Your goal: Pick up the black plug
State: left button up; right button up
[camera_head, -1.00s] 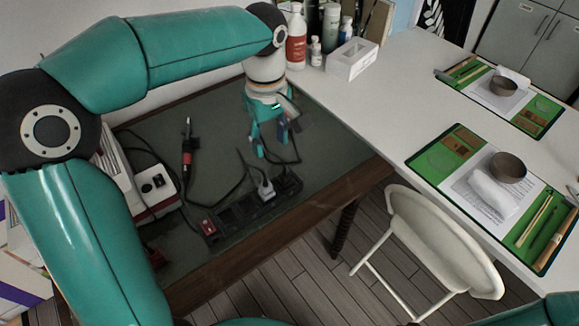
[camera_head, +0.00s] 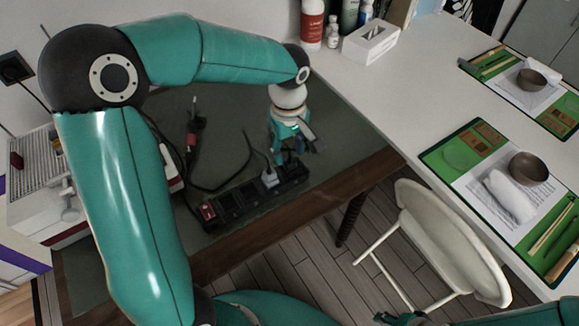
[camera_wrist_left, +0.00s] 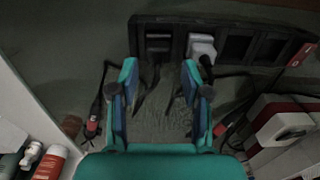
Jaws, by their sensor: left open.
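A black power strip (camera_head: 232,206) lies on the green mat, with a red switch at its left end in the head view. A light grey plug (camera_head: 270,179) sits in it and also shows in the wrist view (camera_wrist_left: 202,46). The black plug (camera_wrist_left: 158,44) sits in the strip beside the grey plug, its dark cable trailing toward my fingers; in the head view my gripper largely hides it. My left gripper (camera_head: 290,157) is open above the strip's right end. In the wrist view its fingers (camera_wrist_left: 160,82) are apart with only mat and cables between them.
A white station (camera_head: 60,190) stands at far left. A white table (camera_head: 400,90) with bottles, a box and green place mats is at right, and a white chair (camera_head: 440,235) stands in front.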

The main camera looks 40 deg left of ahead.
pick_arm(q)
jog(key=shift+w+d+f, duration=0.1)
jog(key=shift+f, duration=2.55)
jog(key=shift+c, duration=0.3)
grip_shut()
jog(key=shift+r, duration=0.15)
notch_tip(320, 180, up, 20)
jog(key=f+p, duration=0.1)
jog(key=p, duration=0.1)
notch_tip(320, 180, up, 6)
jog(key=p, duration=0.5)
send_over(290, 161)
jog(key=shift+f, duration=0.1)
